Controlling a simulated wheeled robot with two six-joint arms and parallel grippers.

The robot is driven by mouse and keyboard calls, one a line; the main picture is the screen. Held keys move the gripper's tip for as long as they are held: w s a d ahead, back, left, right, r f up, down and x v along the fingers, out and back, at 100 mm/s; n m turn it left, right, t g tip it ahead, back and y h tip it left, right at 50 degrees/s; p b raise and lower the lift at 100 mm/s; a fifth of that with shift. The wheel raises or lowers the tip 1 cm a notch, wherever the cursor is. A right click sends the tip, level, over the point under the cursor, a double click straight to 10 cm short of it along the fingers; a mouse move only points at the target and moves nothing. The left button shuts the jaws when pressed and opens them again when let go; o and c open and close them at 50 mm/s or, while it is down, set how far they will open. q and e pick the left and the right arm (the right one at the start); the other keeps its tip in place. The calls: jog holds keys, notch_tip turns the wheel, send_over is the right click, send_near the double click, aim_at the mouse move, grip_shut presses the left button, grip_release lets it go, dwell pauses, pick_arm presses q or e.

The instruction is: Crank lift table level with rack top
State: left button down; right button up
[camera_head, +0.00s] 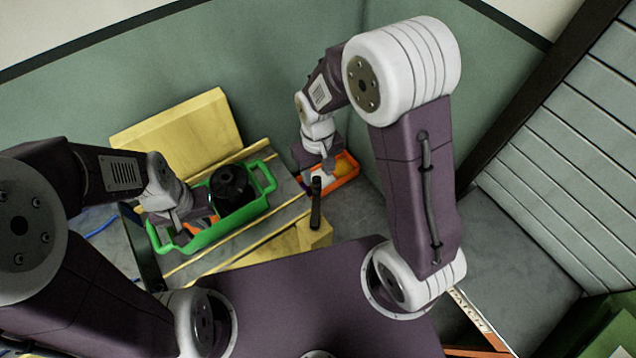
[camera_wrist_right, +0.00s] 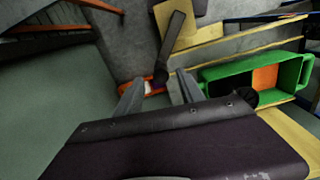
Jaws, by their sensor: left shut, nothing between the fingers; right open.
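The lift table (camera_head: 284,195) has a grey top with yellow rails and carries a green tray (camera_head: 213,232) holding a black spool (camera_head: 232,187). The tray also shows in the right wrist view (camera_wrist_right: 225,72). A dark crank handle (camera_head: 316,205) stands at the table's right end; in the right wrist view the crank (camera_wrist_right: 172,45) lies beyond the fingertips. My right gripper (camera_wrist_right: 156,92) is open, with no visible contact with the crank. My left gripper (camera_head: 180,222) is shut and empty at the tray's left end. I cannot clearly identify the rack top.
A yellow panel (camera_head: 180,132) stands behind the table. Grey floor (camera_head: 520,255) is open at right, with a green container (camera_head: 610,330) at the lower right corner.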

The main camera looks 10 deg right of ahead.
aim_at(317, 186)
notch_tip(317, 186, down, 7)
jog(key=shift+s+a+f, duration=0.1)
jog(key=shift+s, duration=0.05)
jog(key=shift+f, duration=0.15)
grip_shut()
dwell(1.3)
